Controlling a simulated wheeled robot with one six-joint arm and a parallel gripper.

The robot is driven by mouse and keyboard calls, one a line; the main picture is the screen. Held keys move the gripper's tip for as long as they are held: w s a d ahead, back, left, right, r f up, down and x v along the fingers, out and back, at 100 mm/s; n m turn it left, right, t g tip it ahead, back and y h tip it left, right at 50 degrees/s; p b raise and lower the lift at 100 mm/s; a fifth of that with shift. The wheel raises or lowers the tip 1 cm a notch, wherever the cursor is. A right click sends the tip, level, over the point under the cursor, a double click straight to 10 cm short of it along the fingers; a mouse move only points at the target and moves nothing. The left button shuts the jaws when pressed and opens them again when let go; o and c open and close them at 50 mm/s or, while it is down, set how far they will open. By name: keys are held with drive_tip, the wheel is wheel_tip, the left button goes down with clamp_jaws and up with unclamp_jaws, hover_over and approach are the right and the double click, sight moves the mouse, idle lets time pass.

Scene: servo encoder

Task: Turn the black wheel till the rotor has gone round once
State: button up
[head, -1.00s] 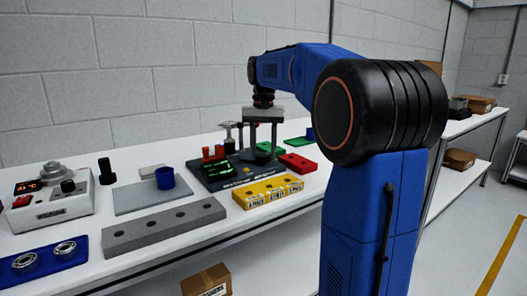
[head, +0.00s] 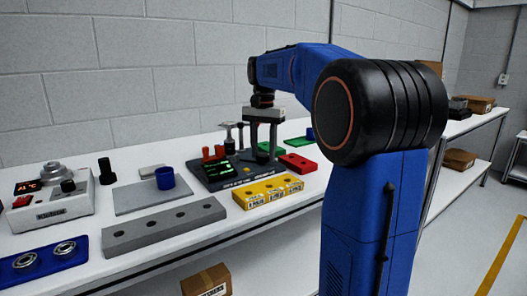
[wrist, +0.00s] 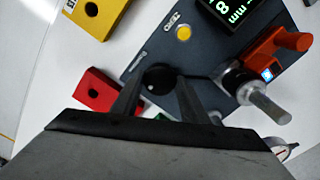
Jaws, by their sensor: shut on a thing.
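The dark encoder unit (head: 216,184) stands on the bench; its plate (wrist: 143,52) fills much of the wrist view. The black wheel (wrist: 158,77) is a round knob with a small pale mark, on the plate between my fingers. My gripper (wrist: 158,88) is shut on it, one finger on each side; in the head view my gripper (head: 263,154) points down at the unit and hides the wheel. To the right in the wrist view are a black collar with a metal shaft (wrist: 262,99) and an orange part (wrist: 280,46). Which part is the rotor is unclear.
A lit green display (wrist: 228,12) and a yellow button (wrist: 183,33) are on the unit. A yellow block (head: 268,191), red block (head: 297,163) and green block (head: 270,147) stand close around. A grey block with holes (head: 165,226) lies in front to the left.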

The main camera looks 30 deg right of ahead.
sight(264, 155)
drive_tip(key=o, duration=1.1)
drive_tip(key=shift+c, duration=0.2)
drive_tip(key=shift+r, duration=0.1)
wheel_tip(264, 155, up, 17)
drive_tip(key=shift+s+r, duration=0.1)
